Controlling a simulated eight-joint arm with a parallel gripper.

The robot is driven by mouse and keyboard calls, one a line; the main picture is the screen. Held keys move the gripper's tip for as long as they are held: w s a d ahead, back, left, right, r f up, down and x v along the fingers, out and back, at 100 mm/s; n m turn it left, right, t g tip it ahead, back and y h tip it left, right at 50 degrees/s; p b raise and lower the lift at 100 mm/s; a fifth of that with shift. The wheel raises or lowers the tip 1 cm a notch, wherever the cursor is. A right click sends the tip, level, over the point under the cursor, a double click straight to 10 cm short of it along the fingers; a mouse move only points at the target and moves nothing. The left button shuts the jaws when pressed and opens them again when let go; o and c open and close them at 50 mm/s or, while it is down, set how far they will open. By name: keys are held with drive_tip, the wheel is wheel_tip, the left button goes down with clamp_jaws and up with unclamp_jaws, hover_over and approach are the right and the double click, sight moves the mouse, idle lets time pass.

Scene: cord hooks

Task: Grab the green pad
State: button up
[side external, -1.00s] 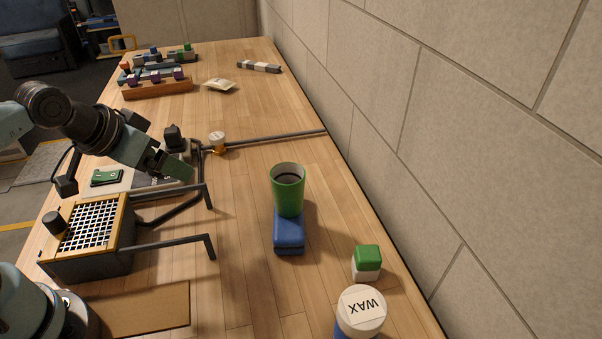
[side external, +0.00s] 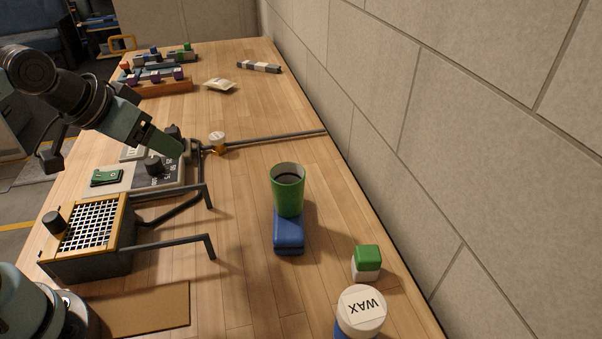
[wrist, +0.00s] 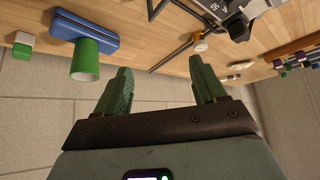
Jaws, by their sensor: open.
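No loose thing that is plainly a green pad shows. A block with a green top and white base (side external: 366,263) stands at the lower right of the side view, and in the wrist view it is at the upper left (wrist: 22,44). A green switch (side external: 107,177) sits on the panel at the left. My gripper (side external: 170,146) is above the panel's far edge, well away from the block. In the wrist view its two green fingers (wrist: 160,76) are apart with nothing between them.
A bent dark rod (side external: 270,138) and a tan-and-white knob (side external: 217,140) are near my gripper. A grated box (side external: 88,232) with arms stands in front. A WAX jar (side external: 360,310) is beside the block. The wall (side external: 460,130) bounds the right. The table middle is mostly clear.

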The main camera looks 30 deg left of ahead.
sight(377, 258)
drive_tip(key=w+d+m+h, duration=0.3)
drive_tip(key=d+m+h, duration=0.75)
drive_tip(key=d, duration=1.75)
wheel_tip(377, 258, down, 11)
drive_tip(key=shift+m, duration=0.35)
drive_tip(key=x, duration=0.6)
drive_tip(key=shift+w+f, duration=0.15)
drive_tip(key=shift+f, duration=0.05)
drive_tip(key=shift+x, duration=2.65)
drive_tip(key=shift+w+a+f, duration=0.1)
drive_tip(key=shift+w+a, duration=0.05)
drive_tip(key=shift+a, duration=0.05)
drive_tip(key=c, duration=1.1)
